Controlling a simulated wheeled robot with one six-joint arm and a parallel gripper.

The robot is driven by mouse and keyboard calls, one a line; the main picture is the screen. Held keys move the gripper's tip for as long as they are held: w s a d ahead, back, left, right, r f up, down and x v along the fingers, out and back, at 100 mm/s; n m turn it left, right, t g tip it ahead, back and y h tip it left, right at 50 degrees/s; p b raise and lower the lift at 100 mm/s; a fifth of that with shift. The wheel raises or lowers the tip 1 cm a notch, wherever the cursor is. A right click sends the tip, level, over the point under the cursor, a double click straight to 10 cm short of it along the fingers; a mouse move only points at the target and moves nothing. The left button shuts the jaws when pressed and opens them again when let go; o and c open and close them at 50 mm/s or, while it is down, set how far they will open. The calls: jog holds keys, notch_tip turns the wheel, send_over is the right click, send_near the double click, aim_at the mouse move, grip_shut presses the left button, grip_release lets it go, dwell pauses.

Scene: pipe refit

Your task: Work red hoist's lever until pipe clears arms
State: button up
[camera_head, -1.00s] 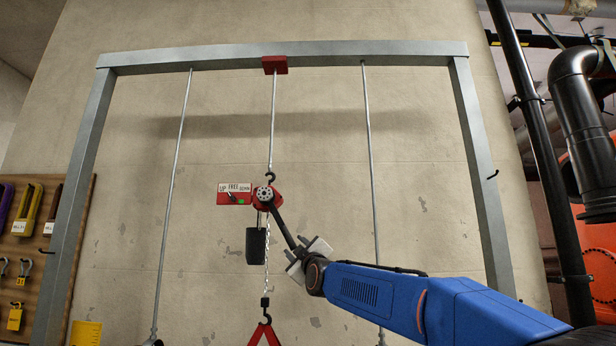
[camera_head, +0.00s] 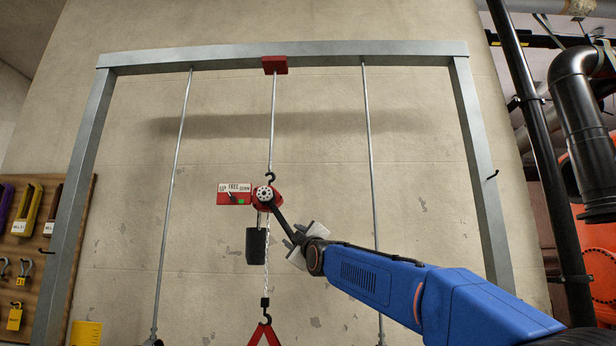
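The red hoist (camera_head: 265,198) hangs by a hook from a rod below the red block on the beam. Its selector plate (camera_head: 234,194) seems to read UP, FREE, DOWN; a dark pointer leans toward UP. The dark lever (camera_head: 284,224) slopes down and right from the hub. My gripper (camera_head: 298,244) is at the lever's lower end, its pale fingers on both sides, and appears closed on it. The load chain (camera_head: 267,270) runs down to a hook and a red sling (camera_head: 265,336), cut off by the bottom edge. The pipe and its supporting arms are not identifiable here.
A grey gantry frame (camera_head: 285,55) surrounds the hoist, with a thin rod on each side. A black chain container (camera_head: 256,243) hangs beside the chain. A tool board (camera_head: 40,250) is at left; dark pipework (camera_head: 575,110) stands at right.

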jog(key=shift+d+f+m+t, duration=0.2)
jog(key=shift+f+m, duration=0.25)
jog(key=shift+f, duration=0.45)
jog(key=shift+d+f+m+t, duration=0.2)
jog(key=shift+f+m, duration=0.25)
jog(key=shift+f, duration=0.45)
jog(key=shift+f, duration=0.1)
jog(key=shift+a+f+m+t+h, duration=0.15)
jog(key=shift+f+m+h, duration=0.3)
jog(key=shift+f, duration=0.5)
jog(key=shift+d+f+m+t+h, duration=0.1)
jog(key=shift+f+m+t+h, duration=0.15)
jog(key=shift+f+m, duration=0.5)
jog(key=shift+f, duration=0.2)
jog(key=shift+a+f+m+t+h, duration=0.15)
jog(key=shift+a+f+m, duration=0.1)
jog(key=shift+f, duration=0.4)
jog(key=shift+a+f+m+t+h, duration=0.2)
jog(key=shift+f+m, duration=0.1)
jog(key=shift+f, duration=0.3)
jog(key=shift+a+f+m+t+h, duration=0.15)
jog(key=shift+f+m, duration=0.1)
jog(key=shift+f, duration=0.4)
